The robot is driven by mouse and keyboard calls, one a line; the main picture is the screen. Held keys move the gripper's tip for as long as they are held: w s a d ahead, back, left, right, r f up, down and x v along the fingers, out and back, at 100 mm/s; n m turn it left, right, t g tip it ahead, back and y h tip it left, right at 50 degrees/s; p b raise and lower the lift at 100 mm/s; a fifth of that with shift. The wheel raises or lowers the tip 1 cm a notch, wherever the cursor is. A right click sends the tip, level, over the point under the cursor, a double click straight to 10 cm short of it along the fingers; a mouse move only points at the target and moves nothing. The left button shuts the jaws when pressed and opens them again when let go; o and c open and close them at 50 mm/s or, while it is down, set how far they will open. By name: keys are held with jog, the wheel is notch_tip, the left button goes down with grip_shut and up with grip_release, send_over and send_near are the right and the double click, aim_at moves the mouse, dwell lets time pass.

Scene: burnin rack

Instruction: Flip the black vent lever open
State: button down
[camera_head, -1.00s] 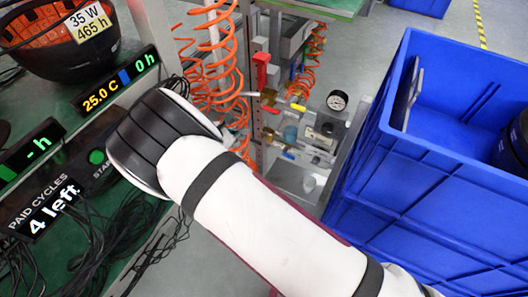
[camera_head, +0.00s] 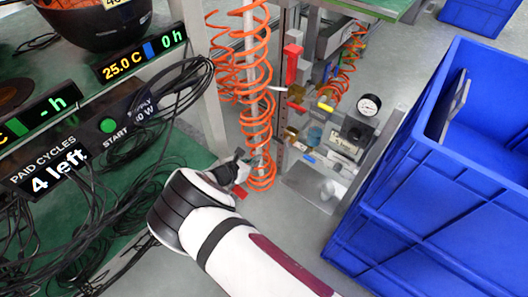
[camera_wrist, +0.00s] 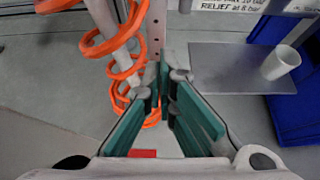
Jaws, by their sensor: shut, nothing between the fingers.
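My gripper (camera_head: 238,165) is in front of the lower end of the orange coiled hoses, left of the valve panel (camera_head: 335,135). In the wrist view its green-padded fingers (camera_wrist: 164,80) are closed together at the tips with nothing between them. The panel carries a red handle (camera_head: 292,65), a yellow lever (camera_head: 326,107), a blue lever (camera_head: 309,158) and a round gauge (camera_head: 369,105). A dark part (camera_head: 356,131) sits below the gauge. I cannot clearly pick out the black vent lever in either view. My gripper appears apart from the panel.
Orange coiled hoses (camera_head: 258,90) hang close beside my gripper, also in the wrist view (camera_wrist: 128,55). Blue crates (camera_head: 430,190) stand at right. Loose black cables (camera_head: 100,215) cover the green bench at left.

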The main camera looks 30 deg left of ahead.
jog(key=a+b+x, duration=0.1)
jog(key=b+x, duration=0.3)
jog(key=x, duration=0.5)
jog(key=shift+w+d+r+b, duration=0.1)
jog(key=shift+w+d+r, duration=0.1)
jog(key=shift+r, duration=0.4)
jog(key=shift+w+d+r+b, duration=0.1)
jog(key=shift+w+d+r, duration=0.15)
jog(key=shift+r, duration=0.35)
jog(key=shift+w+d+r+b, duration=0.1)
jog(key=shift+w+d+r, duration=0.1)
jog(key=shift+r, duration=0.4)
jog(key=shift+s+a+r+p, duration=0.1)
jog(key=shift+r+p, duration=0.1)
jog(key=shift+p, duration=0.2)
